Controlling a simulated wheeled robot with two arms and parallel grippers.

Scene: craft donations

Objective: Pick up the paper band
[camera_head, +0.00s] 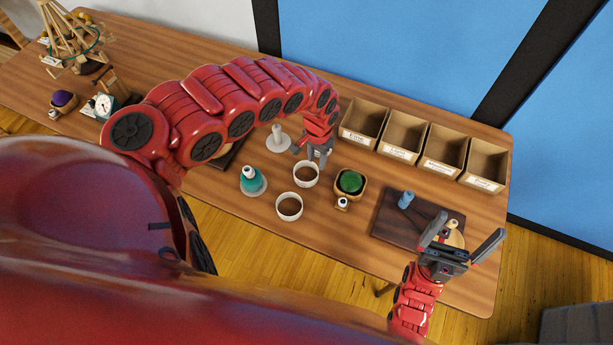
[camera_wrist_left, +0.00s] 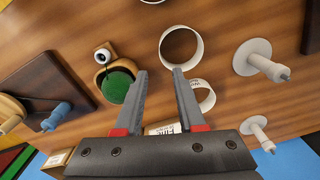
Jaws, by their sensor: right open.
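Two white paper bands stand as open rings on the wooden table. The band nearer the bins (camera_head: 307,184) is close below my left gripper (camera_head: 313,158) in the head view. The other band (camera_head: 290,217) stands nearer my body. In the left wrist view, one band (camera_wrist_left: 200,50) is fully seen beyond the fingertips. The other band (camera_wrist_left: 212,100), with printing on it, is partly hidden behind the right-hand finger. My left gripper (camera_wrist_left: 159,73) is open, with nothing seen held. My right gripper (camera_head: 468,228) is open and empty by the dark board.
A green ball in a wooden holder (camera_head: 350,182) stands right of the bands. A teal spool (camera_head: 253,182) and a white stand (camera_head: 279,142) are left. Cardboard bins (camera_head: 399,143) line the back edge. A dark board (camera_head: 388,222) bears a blue spool (camera_head: 406,199).

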